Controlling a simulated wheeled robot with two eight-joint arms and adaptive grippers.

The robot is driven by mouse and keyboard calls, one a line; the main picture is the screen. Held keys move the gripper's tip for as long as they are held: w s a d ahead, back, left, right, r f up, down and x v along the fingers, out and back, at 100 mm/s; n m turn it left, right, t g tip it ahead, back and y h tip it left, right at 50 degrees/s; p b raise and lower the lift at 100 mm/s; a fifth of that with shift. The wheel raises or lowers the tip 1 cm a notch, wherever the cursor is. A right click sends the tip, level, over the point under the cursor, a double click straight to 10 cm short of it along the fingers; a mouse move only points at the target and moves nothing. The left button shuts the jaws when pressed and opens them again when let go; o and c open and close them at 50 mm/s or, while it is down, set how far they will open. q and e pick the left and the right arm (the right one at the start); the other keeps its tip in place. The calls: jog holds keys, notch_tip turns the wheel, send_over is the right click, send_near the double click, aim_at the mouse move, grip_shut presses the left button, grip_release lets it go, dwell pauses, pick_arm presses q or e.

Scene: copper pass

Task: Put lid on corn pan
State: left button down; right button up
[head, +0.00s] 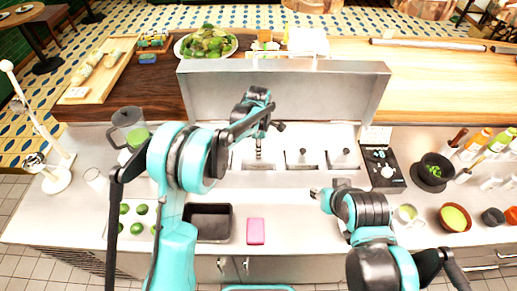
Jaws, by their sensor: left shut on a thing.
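My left gripper (260,135) reaches over the steel well in the middle of the counter. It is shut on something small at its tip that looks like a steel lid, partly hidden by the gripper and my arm. The well holds a row of steel inserts, with the middle one (302,160) and the right one (345,160) showing dark handles or knobs. I cannot tell which is the corn pan or see any corn. My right gripper (320,193) is at the front right of the well, apart from it; its fingers are too small to read.
A raised steel panel (330,95) stands behind the well. A blender (128,127) and limes (141,209) are on the left. A dark tray (208,222) and pink block (255,231) lie in front. A black burner unit (383,168) and bowls (455,217) are right.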

dwell(0.4)
pick_arm(q)
jog(key=c, duration=0.8)
grip_release()
jog(key=shift+o, duration=0.2)
jog(key=shift+r+p, duration=1.85)
jog(key=shift+r, duration=1.65)
grip_shut()
jog(key=shift+f, duration=0.25)
jog(key=shift+f+b, duration=1.9)
jog(key=shift+f, duration=0.35)
